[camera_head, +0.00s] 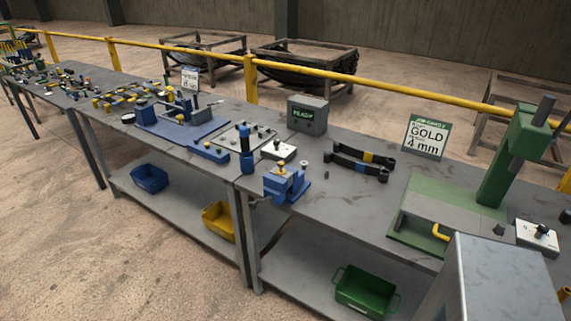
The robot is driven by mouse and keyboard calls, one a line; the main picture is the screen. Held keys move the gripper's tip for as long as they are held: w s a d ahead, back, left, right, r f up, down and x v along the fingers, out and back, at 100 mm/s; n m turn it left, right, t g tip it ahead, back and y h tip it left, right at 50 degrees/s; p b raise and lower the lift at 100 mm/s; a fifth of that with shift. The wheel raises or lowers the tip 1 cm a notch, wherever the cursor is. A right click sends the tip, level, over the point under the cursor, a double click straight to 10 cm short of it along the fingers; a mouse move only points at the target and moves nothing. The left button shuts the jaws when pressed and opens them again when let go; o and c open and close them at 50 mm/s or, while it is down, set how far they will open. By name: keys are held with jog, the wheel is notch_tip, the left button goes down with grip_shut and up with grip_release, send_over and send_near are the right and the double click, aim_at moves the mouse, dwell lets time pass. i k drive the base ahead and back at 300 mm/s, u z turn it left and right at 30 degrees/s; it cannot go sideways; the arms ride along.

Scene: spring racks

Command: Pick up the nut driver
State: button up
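I cannot pick out the nut driver for certain. Two dark bars lie behind that fixture, one with a yellow band (365,157) and one with a blue band (357,166). My gripper is not in view.
A green press (510,155) and a "GOLD 4 mm" sign (427,137) stand on the right. A grey box (307,115) stands at the back. A yellow rail (370,80) runs behind the benches. A green bin (366,291) sits below. Bench space right of the blue fixture is clear.

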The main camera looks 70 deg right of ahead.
aim_at(244, 133)
jog(key=z, duration=4.95)
jog(key=i, duration=0.1)
jog(key=u, duration=3.2)
jog(key=k, duration=0.9)
jog(key=u, duration=0.15)
jog(key=i, duration=0.75)
